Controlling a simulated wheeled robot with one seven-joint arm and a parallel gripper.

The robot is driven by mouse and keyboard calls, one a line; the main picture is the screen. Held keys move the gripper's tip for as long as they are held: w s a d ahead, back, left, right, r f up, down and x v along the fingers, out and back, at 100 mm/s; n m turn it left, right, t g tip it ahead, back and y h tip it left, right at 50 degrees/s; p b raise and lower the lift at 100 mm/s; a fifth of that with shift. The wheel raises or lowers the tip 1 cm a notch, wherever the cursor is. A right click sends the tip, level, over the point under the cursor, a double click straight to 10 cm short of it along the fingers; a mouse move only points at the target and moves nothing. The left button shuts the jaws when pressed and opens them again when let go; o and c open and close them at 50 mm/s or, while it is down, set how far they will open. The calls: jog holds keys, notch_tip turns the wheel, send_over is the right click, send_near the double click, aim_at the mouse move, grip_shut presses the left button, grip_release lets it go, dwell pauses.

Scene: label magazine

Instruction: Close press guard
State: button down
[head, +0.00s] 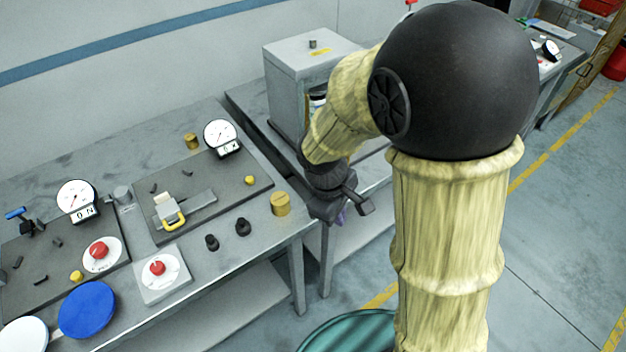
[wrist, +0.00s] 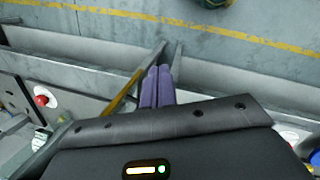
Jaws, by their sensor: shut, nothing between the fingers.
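A grey box-shaped cabinet (head: 286,92) stands on the second bench, with a small knob and a yellow label on top. It may be the press; my arm covers most of its right-hand front, so I cannot tell how its guard stands. A dark opening edge with something pale inside shows beside my arm. My gripper (head: 342,216) hangs in front of and below the cabinet, near the gap between the benches. In the wrist view its purple fingers (wrist: 156,88) are together and empty, above the floor and a bench edge. A yellowish slanted bar (wrist: 123,100) is left of them.
The left bench holds a dark plate with a yellow-handled slide (head: 172,215), gauges (head: 221,137), a red button (head: 157,268), brass cylinders (head: 281,204) and a blue disc (head: 87,309). A teal round thing (head: 345,332) is below. Open floor (head: 560,240) lies right.

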jog(key=w+a+r+n+t+h+p, duration=0.1)
jog(key=a+r+n+t+h+p, duration=0.1)
jog(key=a+n, duration=0.4)
jog(key=w+a+r+n+t+h+p, duration=0.2)
jog(key=a+r+n+h, duration=0.1)
jog(key=a+n, duration=0.4)
jog(key=shift+a+r+p, duration=0.3)
jog(key=shift+a, duration=0.5)
jog(key=shift+f, duration=0.1)
jog(key=w+d+r+p+x, duration=0.1)
jog(key=p+x, duration=0.3)
jog(key=x, duration=0.8)
jog(key=shift+d+r, duration=0.4)
jog(key=shift+d, duration=0.2)
jog(key=shift+w, duration=0.2)
